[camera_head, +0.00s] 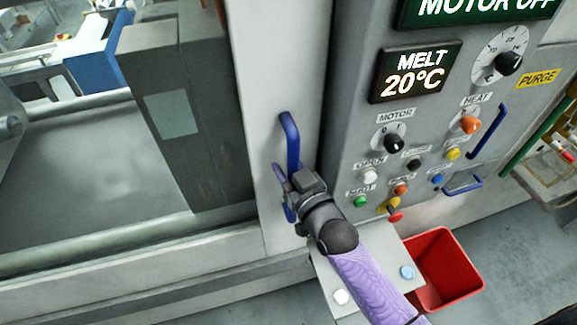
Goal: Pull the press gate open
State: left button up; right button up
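The blue upright handle (291,140) is on a pale panel (262,100), which looks like the edge of the press gate, left of the control panel. My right gripper (284,182) is at the lower half of this handle, with a finger showing just left of the bar. The gripper body hides part of the handle, so I cannot tell whether the fingers are closed on it. The grey press interior (80,170) with a dark block (185,110) shows left of the pale panel. My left gripper is not in view.
The control panel (340,150) with knobs and buttons stands close right of the handle. Its display (415,72) reads MELT 20°C. A small ledge with white and blue buttons (341,297) lies under my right arm. A red bin (452,262) stands on the floor.

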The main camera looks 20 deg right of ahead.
grip_shut()
dwell(1.1)
